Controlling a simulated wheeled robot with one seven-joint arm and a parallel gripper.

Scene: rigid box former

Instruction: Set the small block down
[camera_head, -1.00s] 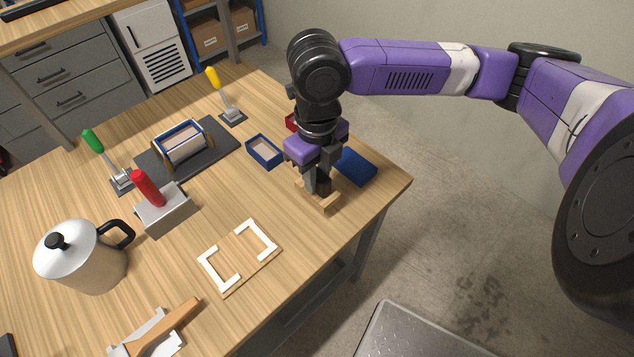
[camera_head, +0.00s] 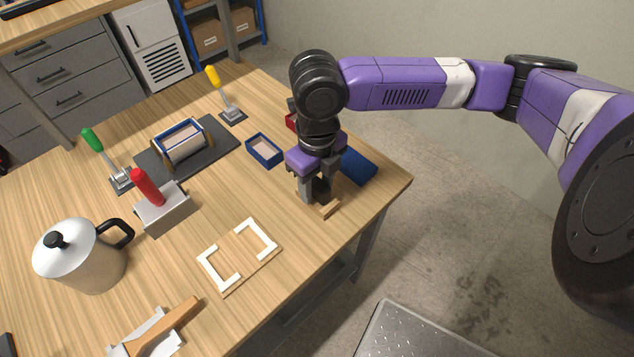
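The small block (camera_head: 327,208) is light wood with a dark part (camera_head: 322,189) above it. It rests on the table near the right front edge, below my gripper. My gripper (camera_head: 318,187) points down, with its fingers spread on either side of the dark part. The fingers look apart from it, and the gripper appears open. The fingers hide part of the block.
A blue box lid (camera_head: 357,166) lies just right of my gripper and an open blue tray (camera_head: 264,151) to its left. A wooden plate with white corner pieces (camera_head: 240,257) lies in front left. A red-handled block (camera_head: 163,207) and metal pot (camera_head: 84,257) stand further left.

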